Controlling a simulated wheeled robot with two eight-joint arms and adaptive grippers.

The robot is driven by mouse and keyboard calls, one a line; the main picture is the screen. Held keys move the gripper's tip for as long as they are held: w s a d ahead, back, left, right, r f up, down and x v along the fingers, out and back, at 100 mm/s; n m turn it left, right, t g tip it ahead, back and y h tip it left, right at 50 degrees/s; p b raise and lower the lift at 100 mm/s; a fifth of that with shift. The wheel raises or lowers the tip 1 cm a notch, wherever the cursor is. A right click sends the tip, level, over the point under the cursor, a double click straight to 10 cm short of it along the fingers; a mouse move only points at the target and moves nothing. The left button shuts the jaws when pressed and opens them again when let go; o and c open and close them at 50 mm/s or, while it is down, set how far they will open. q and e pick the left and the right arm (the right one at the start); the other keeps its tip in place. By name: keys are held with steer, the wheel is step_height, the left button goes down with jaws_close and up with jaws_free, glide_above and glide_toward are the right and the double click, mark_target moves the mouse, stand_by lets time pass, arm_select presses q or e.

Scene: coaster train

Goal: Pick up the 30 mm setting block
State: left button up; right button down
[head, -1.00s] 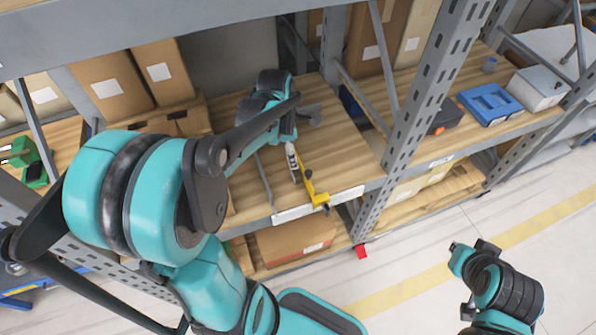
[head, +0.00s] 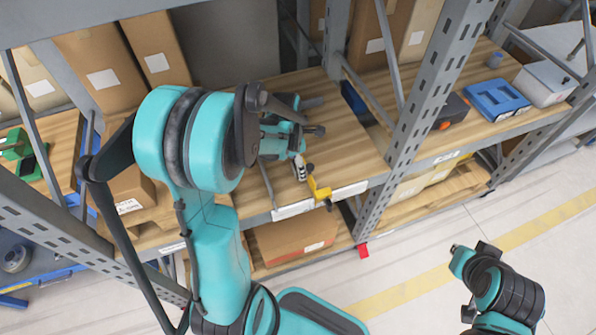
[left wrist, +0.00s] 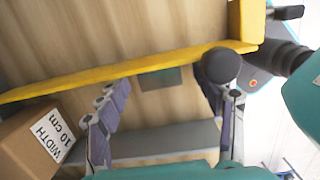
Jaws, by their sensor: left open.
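My left gripper (left wrist: 168,105) is open, with its two jointed fingers spread apart in the left wrist view. Between the fingers, a small grey-green block (left wrist: 153,78) shows against the wooden shelf deck, partly behind a yellow bar (left wrist: 130,67). I cannot read a size on it, so I cannot tell if it is the 30 mm setting block. A yellow piece (head: 320,190) shows at the shelf's front edge. My right arm is at lower right, away from the shelf; its fingers are not visible.
A brown box marked "WIDTH 10 cm" (left wrist: 38,137) is left of the fingers.

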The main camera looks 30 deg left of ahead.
arm_select(q)
steer(key=shift+w+f, duration=0.15)
steer(key=shift+f, duration=0.6)
steer(key=shift+r, duration=0.1)
jaws_close()
steer(key=shift+r, duration=0.1)
